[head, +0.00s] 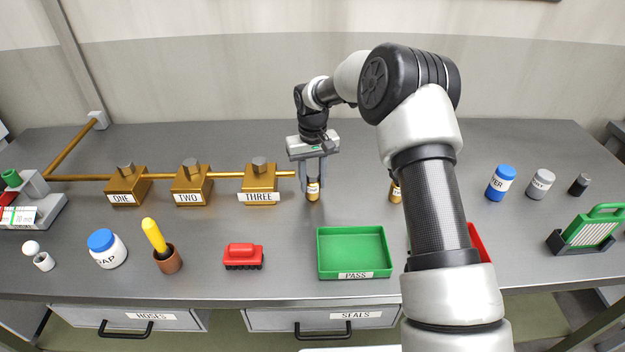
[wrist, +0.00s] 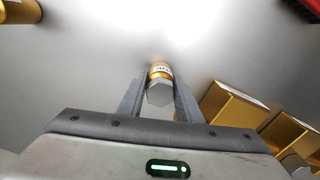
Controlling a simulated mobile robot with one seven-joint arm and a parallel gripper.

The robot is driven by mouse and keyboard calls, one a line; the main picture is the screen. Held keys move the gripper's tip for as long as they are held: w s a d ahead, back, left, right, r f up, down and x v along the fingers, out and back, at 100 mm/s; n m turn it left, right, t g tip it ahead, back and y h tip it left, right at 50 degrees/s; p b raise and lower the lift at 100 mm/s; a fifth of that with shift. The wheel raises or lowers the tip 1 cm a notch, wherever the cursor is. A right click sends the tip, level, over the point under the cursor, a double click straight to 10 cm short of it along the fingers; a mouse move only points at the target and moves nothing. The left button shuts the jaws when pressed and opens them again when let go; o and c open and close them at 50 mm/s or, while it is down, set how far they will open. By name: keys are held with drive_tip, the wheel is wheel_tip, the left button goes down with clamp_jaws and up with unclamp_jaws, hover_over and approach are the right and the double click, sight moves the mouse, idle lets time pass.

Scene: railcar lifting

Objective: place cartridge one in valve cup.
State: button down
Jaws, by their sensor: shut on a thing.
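My gripper (head: 314,178) points down at the middle of the bench, right of the block labelled THREE. It is shut on a small gold cartridge (head: 313,192) with a pale label too small to read. In the wrist view the cartridge (wrist: 161,70) sits between the fingers (wrist: 159,98), its grey hex head facing the camera. I cannot tell whether its lower end touches the bench. A similar gold cartridge (head: 395,191) stands to the right, partly hidden by my arm. I cannot tell which thing is the valve cup.
Gold blocks ONE (head: 125,187), TWO (head: 191,186) and THREE (head: 260,185) line a brass pipe at left. A red tray (head: 480,243) is partly behind my arm.

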drive_tip(key=shift+f, duration=0.15)
drive_tip(key=c, duration=1.3)
unclamp_jaws()
